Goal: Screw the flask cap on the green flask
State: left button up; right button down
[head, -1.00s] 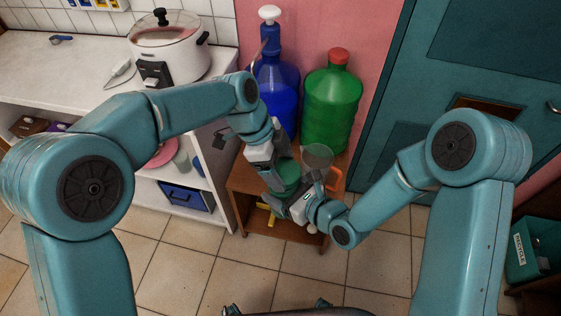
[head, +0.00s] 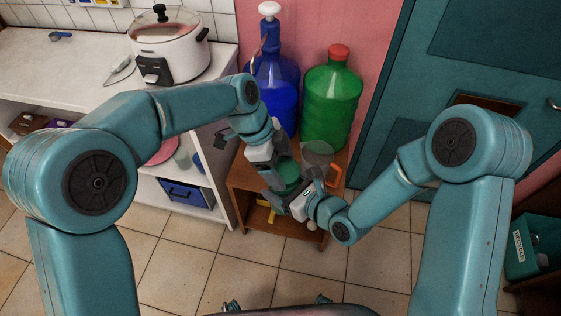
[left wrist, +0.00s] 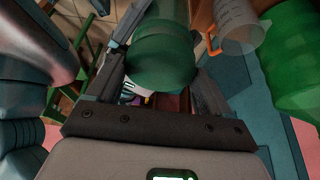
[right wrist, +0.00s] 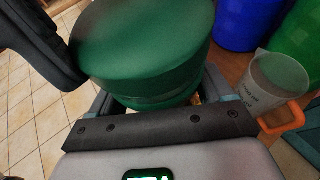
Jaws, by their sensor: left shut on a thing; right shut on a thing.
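The green flask (head: 288,170) is held between my grippers, above the low wooden shelf. My left gripper (head: 277,181) is shut on its wide upper part, which looks like the flask cap (right wrist: 140,45). The cap and flask are the same dark green, and a seam shows between them in the right wrist view. My right gripper (head: 302,203) is shut on the flask below the cap. In the left wrist view, the cap (left wrist: 160,68) sits between the left fingers, with more green beyond it. The two parts look in line and touching; whether the thread is engaged I cannot tell.
A clear measuring jug (head: 317,155) with an orange handle stands close on the right. A large blue bottle (head: 276,95) and a green bottle (head: 330,105) stand behind on the wooden shelf (head: 240,178). A white counter (head: 60,90) with a cooker (head: 170,50) is at left.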

pick_arm(q)
jog(key=m, duration=0.2)
jog(key=m+g+y, duration=0.1)
jog(key=m, duration=0.1)
jog(key=shift+w+d+m+g, duration=0.2)
jog(key=shift+m+g, duration=0.1)
jog(key=shift+m, duration=0.1)
jog(key=m, duration=0.2)
jog(key=m+g+y, duration=0.1)
jog(key=m, duration=0.1)
jog(key=m+y, duration=0.1)
jog(key=m, duration=0.1)
jog(key=shift+w+d+f, duration=0.1)
jog(key=shift+d, duration=0.15)
jog(key=m+y, duration=0.2)
jog(key=m, duration=0.4)
jog(key=shift+d, duration=0.1)
jog(key=m+y, duration=0.1)
jog(key=m, duration=0.2)
jog(key=shift+m+y, duration=0.3)
jog(key=o, duration=0.9)
jog(key=shift+s+r, duration=0.15)
jog(key=shift+r, duration=1.1)
jog(key=shift+s+r, duration=0.1)
jog(key=shift+r, duration=1.15)
